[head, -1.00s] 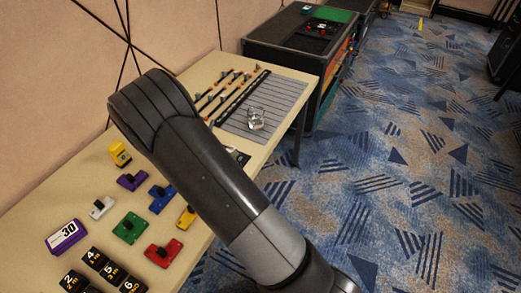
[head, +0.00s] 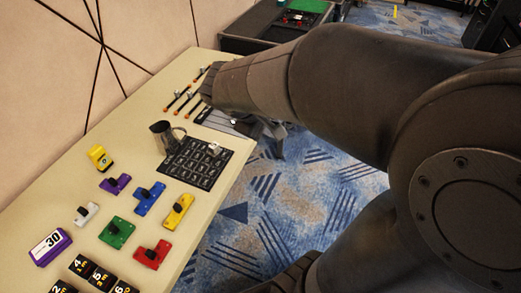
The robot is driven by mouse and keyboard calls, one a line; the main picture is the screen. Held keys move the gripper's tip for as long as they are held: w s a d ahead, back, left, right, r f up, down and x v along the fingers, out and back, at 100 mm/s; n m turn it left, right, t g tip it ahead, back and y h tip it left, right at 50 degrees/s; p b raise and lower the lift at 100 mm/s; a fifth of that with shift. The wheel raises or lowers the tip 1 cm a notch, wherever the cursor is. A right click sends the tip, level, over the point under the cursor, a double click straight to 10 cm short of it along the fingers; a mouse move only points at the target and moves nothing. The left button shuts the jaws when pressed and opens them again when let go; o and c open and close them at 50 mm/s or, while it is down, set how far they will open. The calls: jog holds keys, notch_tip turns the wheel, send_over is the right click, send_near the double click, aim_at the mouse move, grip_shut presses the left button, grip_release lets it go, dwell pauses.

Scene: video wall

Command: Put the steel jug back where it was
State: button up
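The steel jug (head: 163,137) stands upright on the table, at the upper left edge of a black mat with a printed grid (head: 200,178). It looks at least partly on the mat, but its base is too small to place exactly. My arm crosses the right side of the head view. What seems to be my gripper (head: 268,130) shows below the arm, right of the jug and apart from it. Its fingers are too hidden and small to tell whether they are open or shut.
On the table (head: 38,205) are a yellow device (head: 99,157), several coloured blocks with black knobs, a purple box marked 30 (head: 50,247) and black numbered tiles (head: 97,272). Thin rods (head: 180,99) lie farther back. My arm hides the table's far right part.

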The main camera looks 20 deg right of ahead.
jog(key=s+a+r+m+t+y, duration=0.1)
jog(key=s+a+r+m+y, duration=0.1)
jog(key=s, duration=0.3)
jog(key=s+a+r+m+t+y, duration=0.2)
jog(key=s+a+m+y, duration=0.2)
jog(key=s+a, duration=0.1)
jog(key=shift+s+a+r+y, duration=0.15)
jog(key=shift+s+r+y, duration=0.25)
jog(key=shift+s, duration=0.2)
